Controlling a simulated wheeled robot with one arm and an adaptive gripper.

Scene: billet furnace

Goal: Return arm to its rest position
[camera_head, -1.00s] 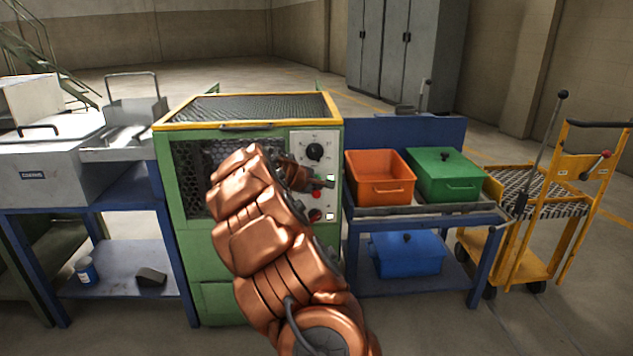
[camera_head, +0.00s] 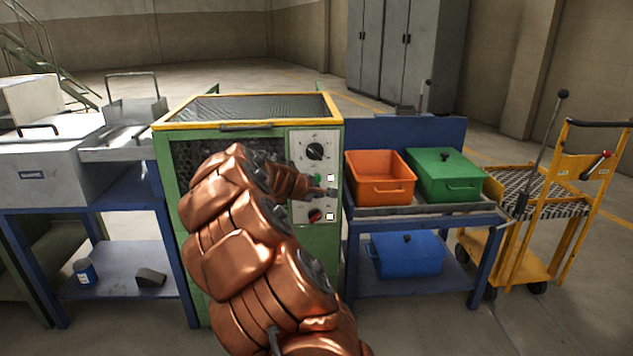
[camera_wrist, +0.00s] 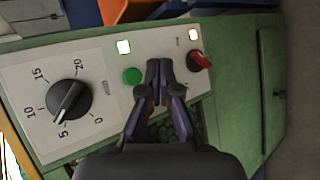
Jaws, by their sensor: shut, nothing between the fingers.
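My copper-coloured arm reaches up in front of the green furnace (camera_head: 265,318). My gripper (camera_head: 331,193) is at the right side of the furnace's control panel (camera_head: 300,147). In the wrist view my gripper (camera_wrist: 159,66) is shut and empty, its fingertips together over the panel between the green button (camera_wrist: 132,76) and the red switch (camera_wrist: 200,60). I cannot tell whether the fingertips touch the panel. The black dial (camera_wrist: 69,99) has its pointer between 5 and 10. The arm hides much of the furnace's mesh front.
A blue table right of the furnace holds an orange bin (camera_head: 381,190) and a green lidded bin (camera_head: 446,186). A blue lidded box (camera_head: 407,266) is on its lower shelf. A yellow cart (camera_head: 520,264) stands farther right. A grey machine (camera_head: 45,170) stands left.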

